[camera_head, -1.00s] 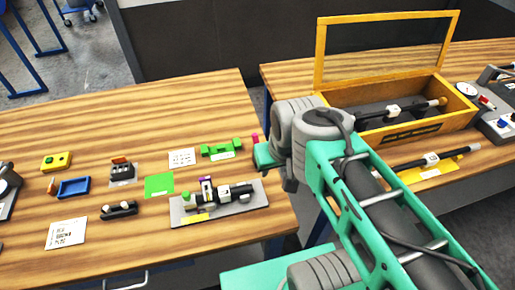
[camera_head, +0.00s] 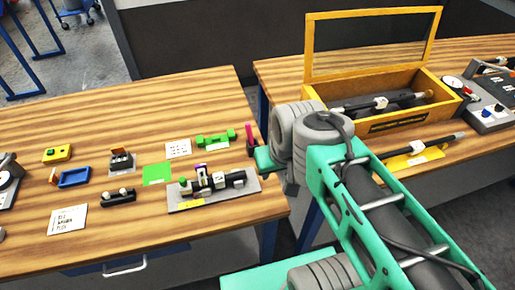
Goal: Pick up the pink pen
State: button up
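A thin pink upright piece, which looks like the pink pen (camera_head: 249,132), shows near the right edge of the left wooden table (camera_head: 100,120). A dark piece is at its lower end; I cannot tell whether this is part of the pen or a holder. My teal and grey arm passes just to the right of it and covers the space behind. My gripper is not visible, so its opening and its distance from the pen cannot be seen.
The left table holds a green bracket (camera_head: 214,139), a green square (camera_head: 157,173), a grey plate with a black device (camera_head: 213,189), a blue tray (camera_head: 74,177) and a yellow block (camera_head: 57,153). An open yellow box (camera_head: 372,124) stands on the right table. A gap separates the tables.

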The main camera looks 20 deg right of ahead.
aim_at(247, 124)
jog(key=k, duration=0.3)
jog(key=u, duration=3.25)
jog(key=k, duration=1.05)
jog(key=z, duration=0.6)
jog(key=i, duration=0.45)
jog(key=u, duration=0.1)
